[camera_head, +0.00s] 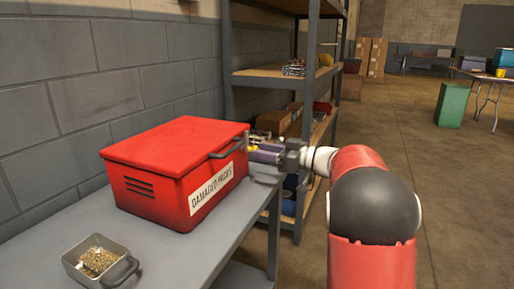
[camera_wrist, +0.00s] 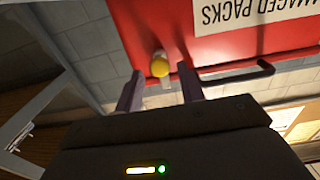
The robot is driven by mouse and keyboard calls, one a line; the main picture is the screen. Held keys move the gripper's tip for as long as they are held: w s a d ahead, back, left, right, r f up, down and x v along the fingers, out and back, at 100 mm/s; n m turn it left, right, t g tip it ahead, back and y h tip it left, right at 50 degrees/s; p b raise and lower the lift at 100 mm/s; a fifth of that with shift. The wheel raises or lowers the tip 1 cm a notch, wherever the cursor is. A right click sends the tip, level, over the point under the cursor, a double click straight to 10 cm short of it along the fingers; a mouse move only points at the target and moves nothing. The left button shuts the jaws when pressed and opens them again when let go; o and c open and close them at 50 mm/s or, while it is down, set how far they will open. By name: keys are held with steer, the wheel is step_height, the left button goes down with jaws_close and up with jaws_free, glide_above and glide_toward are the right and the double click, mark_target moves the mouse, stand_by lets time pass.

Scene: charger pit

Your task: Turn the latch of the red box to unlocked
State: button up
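The red box (camera_head: 165,165) sits closed on a grey table, with a "DAMAGED PACKS" label and a dark handle bar on its front. Its latch, a small pale piece with a yellow end (camera_wrist: 160,67), shows against the red face in the wrist view, beside the handle bar (camera_wrist: 240,75). My gripper (camera_head: 258,150) is at the far end of the box's front. In the wrist view my gripper (camera_wrist: 159,78) is open, its two fingers apart on either side of the latch's line. Whether they touch it I cannot tell. The latch is mostly hidden in the head view.
A grey metal pan (camera_head: 82,278) of small brass-coloured pieces stands on the near end of the table (camera_head: 190,255). A metal shelf rack (camera_head: 312,100) with boxes stands just behind my gripper. A block wall (camera_head: 120,65) runs behind the box. Open floor lies to the right.

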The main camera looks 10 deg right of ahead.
steer(key=shift+x, duration=1.6)
steer(key=shift+c, duration=0.5)
steer(key=c, duration=0.7)
steer(key=shift+c, duration=0.2)
